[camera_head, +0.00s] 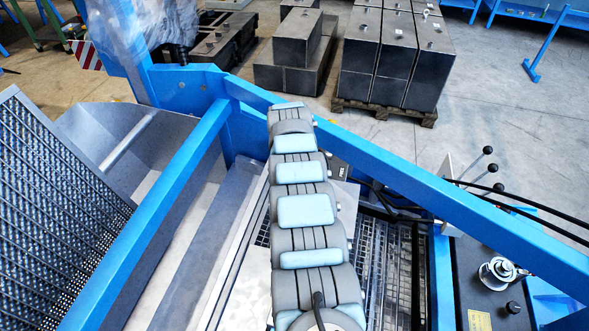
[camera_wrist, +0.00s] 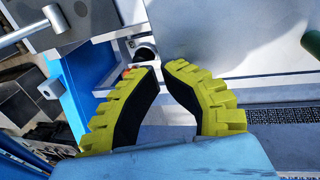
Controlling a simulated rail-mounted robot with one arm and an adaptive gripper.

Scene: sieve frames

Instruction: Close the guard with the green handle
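In the wrist view my gripper (camera_wrist: 160,72) shows two yellow-green fingers with black inner pads. Their tips are close together with a narrow gap between them, and nothing is held. A dark green rounded piece (camera_wrist: 312,42) is cut off at the right edge of the wrist view, apart from the fingers. It may be the green handle. A pale grey panel (camera_wrist: 235,35) lies beyond the fingertips; I cannot tell if it is the guard. In the head view my arm hides my gripper, and no green handle shows.
Blue frame beams (camera_head: 440,195) run close to my arm. A perforated metal screen (camera_head: 55,200) is at the left. Black-knobbed levers (camera_head: 487,150) stand at the right. Dark metal blocks (camera_head: 385,50) sit on a pallet behind. A metal bar with a cylindrical end (camera_wrist: 35,28) is at the wrist view's upper left.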

